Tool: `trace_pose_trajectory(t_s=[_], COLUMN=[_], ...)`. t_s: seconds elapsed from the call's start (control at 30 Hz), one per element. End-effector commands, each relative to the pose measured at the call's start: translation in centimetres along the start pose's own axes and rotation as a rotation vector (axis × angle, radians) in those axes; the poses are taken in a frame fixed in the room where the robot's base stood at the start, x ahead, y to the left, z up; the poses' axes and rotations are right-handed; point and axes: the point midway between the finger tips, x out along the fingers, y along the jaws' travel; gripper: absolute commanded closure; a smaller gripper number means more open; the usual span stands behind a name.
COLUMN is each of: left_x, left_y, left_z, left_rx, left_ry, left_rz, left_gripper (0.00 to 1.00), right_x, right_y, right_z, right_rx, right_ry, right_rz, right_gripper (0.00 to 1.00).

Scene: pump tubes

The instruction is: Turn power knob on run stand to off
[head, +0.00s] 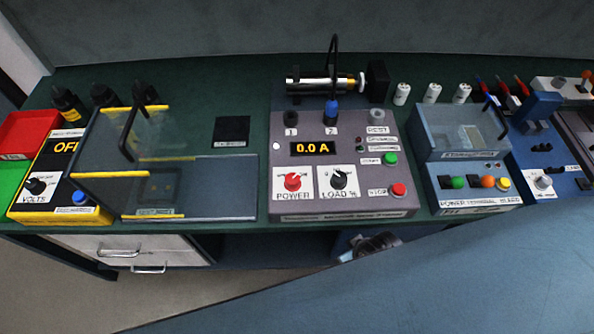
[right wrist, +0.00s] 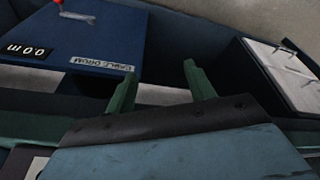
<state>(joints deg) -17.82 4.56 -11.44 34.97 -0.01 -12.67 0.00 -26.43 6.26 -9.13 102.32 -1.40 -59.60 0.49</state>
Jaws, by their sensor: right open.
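The run stand (head: 345,208) is a grey console in the middle of the bench in the head view. Its red power knob (head: 293,182) sits on a white plate marked POWER at the front left; its exact pointer direction is too small to read. The display (head: 316,148) shows 0.0 A. My right gripper (right wrist: 159,68) shows in the right wrist view with two green fingers apart and nothing between them. My left gripper is not in view.
A black load knob (head: 338,179) is right of the power knob, with green (head: 390,158) and red (head: 398,190) buttons beyond. A clear guard box (head: 230,170) stands left. A blue cable drum box (right wrist: 75,40) and drawers (right wrist: 285,75) show in the wrist view.

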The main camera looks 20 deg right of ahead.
Motion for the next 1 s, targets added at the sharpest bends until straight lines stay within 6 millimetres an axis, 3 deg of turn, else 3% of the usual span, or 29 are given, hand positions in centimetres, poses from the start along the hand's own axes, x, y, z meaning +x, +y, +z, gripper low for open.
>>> trace_pose_trajectory(t_s=[0.03,0.1,0.4,0.5,0.6,0.77,0.87,1.0], left_x=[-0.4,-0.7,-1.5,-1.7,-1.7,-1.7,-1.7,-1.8], left_y=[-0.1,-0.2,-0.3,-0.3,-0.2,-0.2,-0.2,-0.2], left_z=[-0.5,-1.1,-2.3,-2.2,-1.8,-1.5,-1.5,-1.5], left_rx=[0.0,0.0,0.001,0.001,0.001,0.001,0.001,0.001], left_ry=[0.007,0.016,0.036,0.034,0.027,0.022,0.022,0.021], left_rz=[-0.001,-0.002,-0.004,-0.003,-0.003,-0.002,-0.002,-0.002], left_gripper=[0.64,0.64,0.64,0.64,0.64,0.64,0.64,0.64], right_x=[-2.4,-4.8,-13.5,-16.3,-17.9,-21.9,-25.9,-33.0], right_y=[0.2,0.4,1.2,2.2,2.6,2.3,0.8,-3.8], right_z=[-1.3,-2.4,-6.4,-11.7,-16.2,-23.6,-28.4,-33.7], right_rx=[0.002,0.004,0.007,-0.015,-0.049,-0.138,-0.237,-0.465], right_ry=[0.017,0.029,0.119,0.306,0.481,0.8,1.044,1.435], right_rz=[0.004,0.007,0.038,0.116,0.181,0.271,0.319,0.354], right_gripper=[0.46,0.46,0.46,0.46,0.46,0.46,0.46,0.46])
